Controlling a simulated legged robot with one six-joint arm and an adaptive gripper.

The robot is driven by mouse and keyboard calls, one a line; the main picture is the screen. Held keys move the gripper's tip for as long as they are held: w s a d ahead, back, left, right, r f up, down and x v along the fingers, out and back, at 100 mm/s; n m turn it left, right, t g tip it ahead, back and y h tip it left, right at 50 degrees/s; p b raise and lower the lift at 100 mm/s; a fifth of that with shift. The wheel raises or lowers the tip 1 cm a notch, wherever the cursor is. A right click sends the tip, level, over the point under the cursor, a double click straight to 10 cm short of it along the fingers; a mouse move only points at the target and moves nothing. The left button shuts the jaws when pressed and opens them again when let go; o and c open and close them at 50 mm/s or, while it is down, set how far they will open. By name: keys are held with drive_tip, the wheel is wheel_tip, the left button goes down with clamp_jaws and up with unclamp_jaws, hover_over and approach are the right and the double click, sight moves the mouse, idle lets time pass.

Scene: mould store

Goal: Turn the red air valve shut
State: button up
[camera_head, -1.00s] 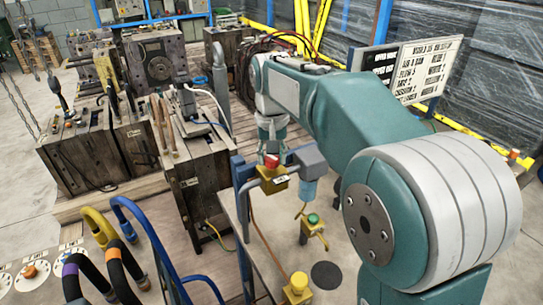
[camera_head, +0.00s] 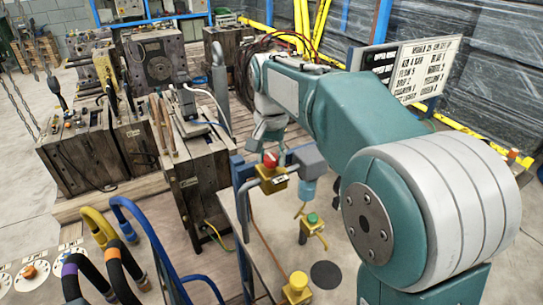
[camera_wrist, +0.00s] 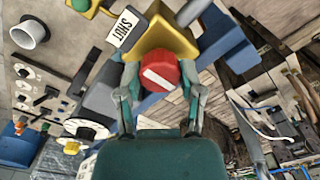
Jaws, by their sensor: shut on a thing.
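The red air valve (camera_wrist: 160,73) is a round red knob with a pale slanting stripe, on a yellow block (camera_wrist: 168,36). A white tag reading SHUT (camera_wrist: 124,29) sits beside it, up and to the left in the wrist view. My gripper (camera_wrist: 160,82) has one finger on each side of the knob and is shut on it. In the head view, the red knob (camera_head: 271,159) sits on its yellow block (camera_head: 273,188) at the table's back edge, with my gripper (camera_head: 269,144) over it from above. The fingertip contacts are small and partly hidden there.
A blue-grey fitting (camera_head: 307,160) stands right beside the valve. A green-topped yellow fitting (camera_head: 312,224) and a yellow knob (camera_head: 298,286) are nearer on the table. Wooden mould blocks (camera_head: 200,185) stand to the left, with hoses (camera_head: 150,235) in front.

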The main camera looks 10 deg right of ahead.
sight(270, 156)
drive_tip(key=shift+f, duration=0.15)
drive_tip(key=o, duration=1.2)
drive_tip(key=shift+a, duration=0.1)
drive_tip(key=shift+c, duration=0.2)
wheel_tip(270, 156, up, 12)
